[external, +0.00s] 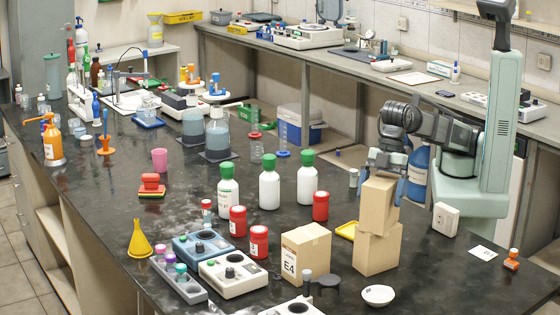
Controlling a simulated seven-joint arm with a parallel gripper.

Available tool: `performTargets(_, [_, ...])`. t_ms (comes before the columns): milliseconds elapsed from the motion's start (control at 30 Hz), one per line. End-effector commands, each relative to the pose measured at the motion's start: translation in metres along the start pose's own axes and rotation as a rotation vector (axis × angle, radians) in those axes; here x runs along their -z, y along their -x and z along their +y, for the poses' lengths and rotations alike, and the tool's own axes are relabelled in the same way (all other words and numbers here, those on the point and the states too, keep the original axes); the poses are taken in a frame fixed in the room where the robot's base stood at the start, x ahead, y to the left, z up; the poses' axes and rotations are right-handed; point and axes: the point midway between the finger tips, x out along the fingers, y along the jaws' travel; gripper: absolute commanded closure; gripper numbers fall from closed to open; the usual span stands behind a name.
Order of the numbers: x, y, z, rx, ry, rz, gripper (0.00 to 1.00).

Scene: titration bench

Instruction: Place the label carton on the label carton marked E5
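A plain tan carton (376,207) is at the upper right of the front bench, directly above a second tan carton (375,252). The upper one is turned a little relative to the lower one; I cannot tell whether it rests fully on it. No marking is readable on either. My gripper (384,182) comes down from above, with its fingers at two sides of the upper carton, and appears shut on it. A third carton (312,256), marked E4, stands to the left of the lower carton. No E5 marking is readable.
A yellow tray (347,230) lies behind the cartons. A white dish (378,295) and a dark round stool-like piece (328,284) stand in front. Red jars (259,242) and green-capped bottles (269,183) stand to the left.

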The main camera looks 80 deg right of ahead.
Motion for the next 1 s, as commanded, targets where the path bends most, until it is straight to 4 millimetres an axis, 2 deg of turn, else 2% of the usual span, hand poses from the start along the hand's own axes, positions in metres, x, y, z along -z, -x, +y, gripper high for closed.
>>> performTargets(233, [0.001, 0.002, 0.000, 0.000, 0.000, 0.000, 0.00])
performTargets(367, [0.001, 0.012, 0.000, 0.000, 0.000, 0.000, 0.00])
performTargets(800, [0.002, 0.084, 0.000, 0.000, 0.000, 0.001, 0.00])
performTargets(1000, [0.002, 0.109, 0.000, 0.000, 0.000, 0.000, 0.00])
